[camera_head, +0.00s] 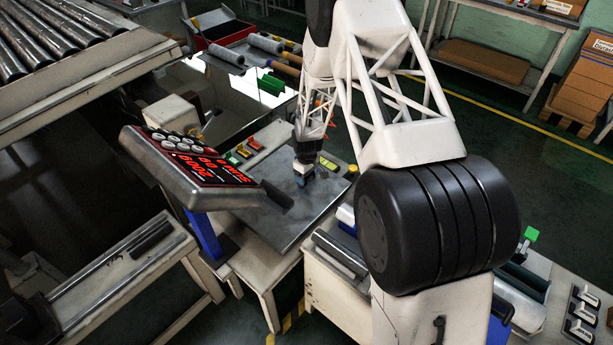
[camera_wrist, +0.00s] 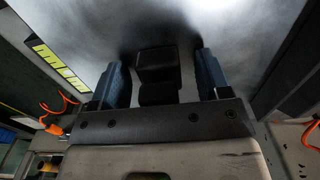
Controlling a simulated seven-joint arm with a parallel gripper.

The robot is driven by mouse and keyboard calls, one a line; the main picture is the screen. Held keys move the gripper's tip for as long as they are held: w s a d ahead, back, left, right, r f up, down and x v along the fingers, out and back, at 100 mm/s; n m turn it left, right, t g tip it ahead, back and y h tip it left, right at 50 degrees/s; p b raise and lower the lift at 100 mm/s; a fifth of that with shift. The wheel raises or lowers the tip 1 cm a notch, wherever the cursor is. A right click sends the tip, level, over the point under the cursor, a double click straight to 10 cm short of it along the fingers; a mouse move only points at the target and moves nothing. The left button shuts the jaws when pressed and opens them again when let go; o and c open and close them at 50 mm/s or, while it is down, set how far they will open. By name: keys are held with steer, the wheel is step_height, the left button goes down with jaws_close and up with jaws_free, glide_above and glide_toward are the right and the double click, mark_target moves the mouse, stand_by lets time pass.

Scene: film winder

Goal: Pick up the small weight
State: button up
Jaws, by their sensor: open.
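A small dark block, which looks like the small weight (camera_wrist: 158,66), stands on the grey metal plate (camera_wrist: 248,38) in the wrist view. My gripper (camera_wrist: 160,76) is open, with one blue-padded finger on each side of the block. Gaps show between the block and both fingers. In the head view my gripper (camera_head: 304,176) points down, low over the metal plate (camera_head: 293,225). The weight cannot be made out there, as the gripper hides that spot.
A scale display (camera_head: 190,162) with red digits stands left of the plate. Colored items (camera_head: 246,147) lie along the plate's far left edge. A yellow label (camera_wrist: 57,65) shows at left in the wrist view. A roller conveyor (camera_head: 50,35) is at the far left.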

stand_by(0.4)
steer(key=c, duration=1.2)
steer(key=shift+r, duration=0.15)
steer(key=shift+r, duration=1.6)
steer(key=s, duration=0.5)
steer(key=s+d+r, duration=0.1)
steer(key=s, duration=0.4)
steer(key=s+d, duration=0.1)
steer(key=s, duration=0.4)
steer(key=shift+s+d+r, duration=0.15)
steer(key=shift+s+r, duration=0.1)
steer(key=shift+s, duration=0.15)
